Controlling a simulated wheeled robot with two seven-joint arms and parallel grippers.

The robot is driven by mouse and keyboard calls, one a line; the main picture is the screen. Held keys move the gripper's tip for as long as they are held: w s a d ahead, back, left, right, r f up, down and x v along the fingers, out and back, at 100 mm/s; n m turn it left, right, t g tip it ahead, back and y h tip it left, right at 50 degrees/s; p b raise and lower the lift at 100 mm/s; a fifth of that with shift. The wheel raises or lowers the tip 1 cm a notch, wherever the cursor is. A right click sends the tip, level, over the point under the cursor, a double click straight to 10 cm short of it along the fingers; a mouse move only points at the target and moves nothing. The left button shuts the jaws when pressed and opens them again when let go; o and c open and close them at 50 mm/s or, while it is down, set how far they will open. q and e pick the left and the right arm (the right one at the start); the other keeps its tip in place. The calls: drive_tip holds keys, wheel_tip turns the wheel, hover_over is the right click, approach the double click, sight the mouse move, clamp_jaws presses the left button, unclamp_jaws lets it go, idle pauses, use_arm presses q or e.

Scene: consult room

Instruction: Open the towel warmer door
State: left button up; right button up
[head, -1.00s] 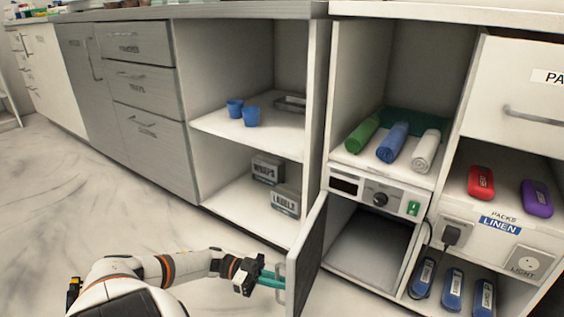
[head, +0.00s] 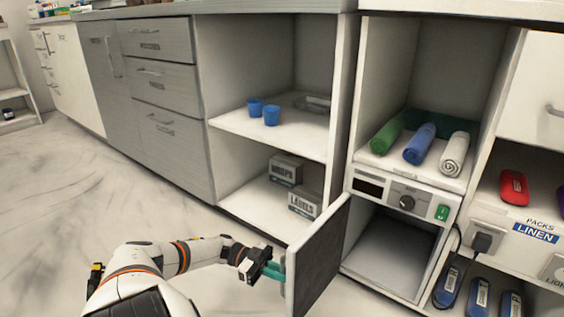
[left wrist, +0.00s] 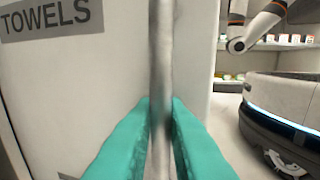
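The warmer's inside (head: 395,250) looks empty. My left gripper (head: 278,272) is at the door's free edge. In the left wrist view its teal fingers (left wrist: 161,105) lie on both sides of the vertical door handle (left wrist: 161,60) and appear closed on it. The door's outer face there reads TOWELS (left wrist: 50,18). My right gripper is not in view.
An open shelf unit to the left holds two blue cups (head: 263,112) and grey boxes (head: 297,187). Rolled towels (head: 417,144) lie above the warmer. Packs (head: 514,187) and a plug (head: 484,240) are to the right. The floor at left is clear.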

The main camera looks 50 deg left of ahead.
use_arm(q)
drive_tip(key=shift+o, duration=0.2)
drive_tip(key=b+v, duration=0.3)
drive_tip(key=v, duration=0.9)
idle(0.5)
